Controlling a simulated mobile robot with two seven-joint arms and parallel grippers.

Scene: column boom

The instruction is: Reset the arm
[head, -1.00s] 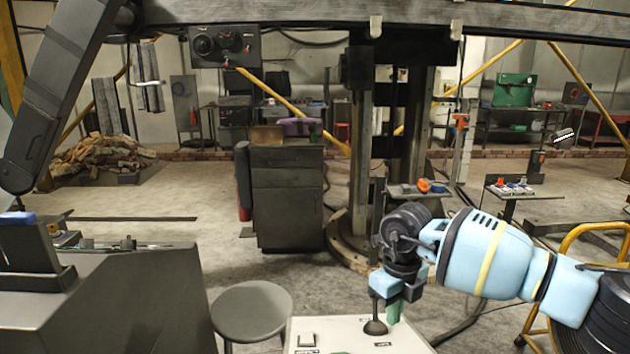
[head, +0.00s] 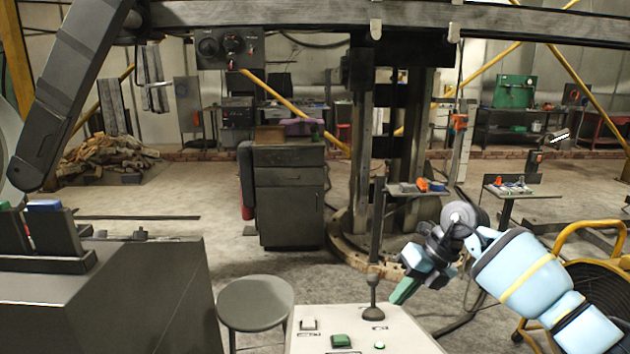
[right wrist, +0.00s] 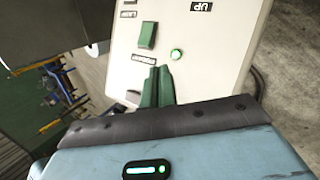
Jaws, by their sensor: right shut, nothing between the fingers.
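My right gripper (head: 402,292) is shut and empty, its green fingers angled down to the left. It hangs just right of the black lever (head: 373,291) on the pale control panel (head: 410,338), apart from it. The lever stands about upright. A green rocker switch (head: 341,341), a white switch (head: 308,324) and a lit green button (head: 379,345) are on the panel. In the right wrist view the closed fingers (right wrist: 158,87) show in front of the panel, near the green rocker (right wrist: 147,35) and lit button (right wrist: 177,54). My left gripper is out of view.
A round grey stool (head: 255,303) stands left of the panel. A dark grey cabinet (head: 288,205) and the boom column (head: 360,130) stand behind. A yellow-framed reel (head: 590,265) is at the right, near my right arm. The floor at middle left is open.

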